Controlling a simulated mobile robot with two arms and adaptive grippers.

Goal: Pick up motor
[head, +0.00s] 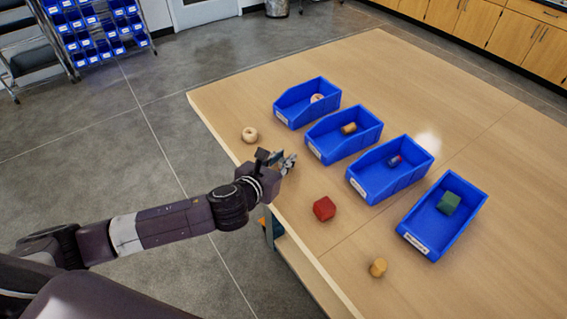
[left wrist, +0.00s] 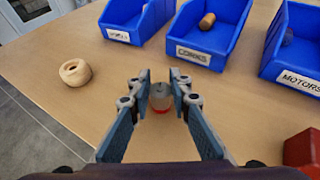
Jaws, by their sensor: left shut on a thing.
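A small motor (left wrist: 160,97), a silver-grey cylinder with a red end, is between the fingertips of my left gripper (left wrist: 160,92) in the left wrist view. The fingers are shut on it from both sides, near the table surface; I cannot tell whether it touches the table. In the head view my left gripper (head: 281,162) is over the table's near edge, between the wooden ring and the red block, and largely hides the motor. Another small motor-like piece (head: 395,160) lies in the third blue bin (head: 365,183), labelled MOTORS in the left wrist view. My right gripper is not in view.
A wooden ring (head: 250,134), a red block (head: 324,208) and a cork-like cylinder (head: 378,267) lie along the table's near side. Blue bins with a ring (head: 317,98), a cork (head: 349,128) and a green block (head: 448,202) stand farther back. The table (head: 450,90) behind them is clear.

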